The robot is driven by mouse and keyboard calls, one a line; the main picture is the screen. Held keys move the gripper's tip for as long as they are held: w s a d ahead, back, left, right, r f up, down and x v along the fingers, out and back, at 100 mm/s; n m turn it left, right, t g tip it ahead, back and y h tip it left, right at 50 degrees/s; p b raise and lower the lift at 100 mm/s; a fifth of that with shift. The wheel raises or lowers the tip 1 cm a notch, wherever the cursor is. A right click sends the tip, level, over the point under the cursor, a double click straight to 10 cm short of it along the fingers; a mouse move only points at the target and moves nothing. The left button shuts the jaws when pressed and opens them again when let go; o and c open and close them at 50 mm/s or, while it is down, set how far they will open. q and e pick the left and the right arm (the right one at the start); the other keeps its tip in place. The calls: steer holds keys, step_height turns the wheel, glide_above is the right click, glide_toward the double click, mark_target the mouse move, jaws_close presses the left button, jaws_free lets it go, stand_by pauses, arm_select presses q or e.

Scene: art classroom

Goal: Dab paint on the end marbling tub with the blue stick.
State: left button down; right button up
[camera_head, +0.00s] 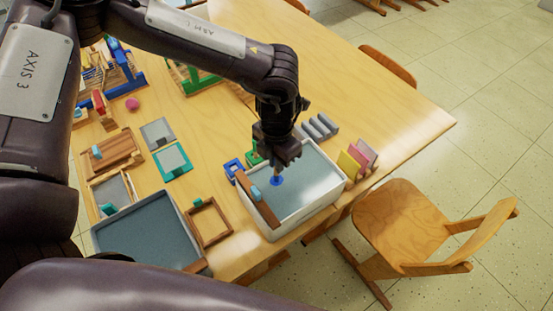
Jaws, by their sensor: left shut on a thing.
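The white marbling tub (305,217) with grey-blue liquid stands near the table's front edge, right of centre. My left gripper (277,163) is over the tub's left part, pointing down. It is shut on a thin stick (276,173), of which only a short tan length shows below the fingers. A small blue spot (277,182) shows at the stick's lower end, over the liquid. I cannot tell whether it is the tip or paint on the surface. A brown wooden bar (266,211) with a light-blue block lies along the tub's left side. My right gripper is not in view.
A second tub (178,265) stands at lower left, with a wooden frame (207,222) between the tubs. Small blue and green holders stand behind the white tub. A grey rack (320,127) and coloured cards (356,160) stand nearby. A chair (410,220) is at right.

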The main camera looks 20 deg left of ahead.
arm_select(q)
step_height(320, 180, up, 6)
steer(key=p, duration=0.5)
steer(key=shift+r+p, duration=1.6)
steer(key=shift+r, duration=0.45)
